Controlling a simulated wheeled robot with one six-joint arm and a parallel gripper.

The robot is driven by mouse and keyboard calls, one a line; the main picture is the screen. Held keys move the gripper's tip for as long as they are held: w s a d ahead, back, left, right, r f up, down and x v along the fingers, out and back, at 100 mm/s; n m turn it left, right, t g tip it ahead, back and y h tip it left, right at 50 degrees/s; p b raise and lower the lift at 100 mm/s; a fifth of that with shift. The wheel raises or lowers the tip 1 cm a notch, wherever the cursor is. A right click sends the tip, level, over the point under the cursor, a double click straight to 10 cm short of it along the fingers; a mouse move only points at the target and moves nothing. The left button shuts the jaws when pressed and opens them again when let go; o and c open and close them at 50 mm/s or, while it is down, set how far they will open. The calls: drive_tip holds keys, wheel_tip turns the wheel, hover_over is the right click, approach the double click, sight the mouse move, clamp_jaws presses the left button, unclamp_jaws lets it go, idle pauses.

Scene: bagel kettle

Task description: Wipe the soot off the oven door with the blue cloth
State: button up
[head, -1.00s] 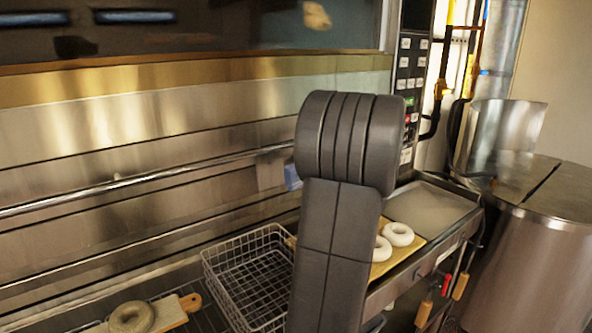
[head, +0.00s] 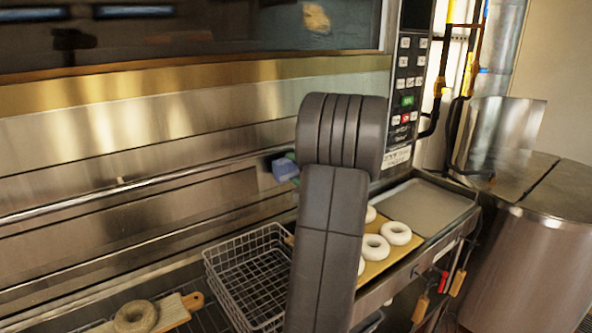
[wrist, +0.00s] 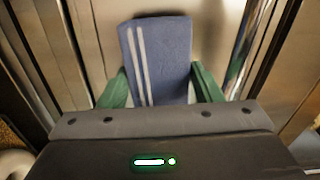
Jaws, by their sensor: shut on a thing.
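The blue cloth (wrist: 160,60), with two white stripes, stands up between the green fingers of my gripper (wrist: 163,88) in the wrist view. My gripper is shut on it. In the head view a bit of the blue cloth (head: 284,170) shows left of my arm, in front of the steel oven front near the long rail. My arm hides most of the gripper there. The oven door (head: 130,130) is brushed steel with brown and dark streaks. I cannot tell soot from reflections, or whether the cloth touches the steel.
A wire basket (head: 232,251) stands below the rail. A bagel (head: 135,317) lies on a wooden board at the lower left. Several pale bagels (head: 376,247) lie on a board right of my arm, beside a grey tray (head: 425,207). A steel drum (head: 545,260) stands at the right.

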drive_tip(key=shift+b+x, duration=0.45)
drive_tip(key=shift+x, duration=0.5)
idle(0.4)
drive_tip(key=shift+d, duration=0.1)
drive_tip(key=shift+w+d+f+b, duration=0.1)
drive_tip(key=shift+w+d+b, duration=0.15)
drive_tip(key=shift+w+d, duration=0.25)
drive_tip(key=shift+w+d+b, duration=0.25)
drive_tip(key=shift+w+d, duration=0.05)
drive_tip(key=shift+d, duration=0.35)
drive_tip(key=w+d+b, duration=0.2)
drive_tip(key=w+d, duration=0.3)
drive_tip(key=d, duration=0.1)
drive_tip(key=shift+d, duration=0.2)
drive_tip(key=shift+s, duration=0.1)
drive_tip(key=shift+a+b, duration=0.1)
drive_tip(key=shift+b, duration=0.35)
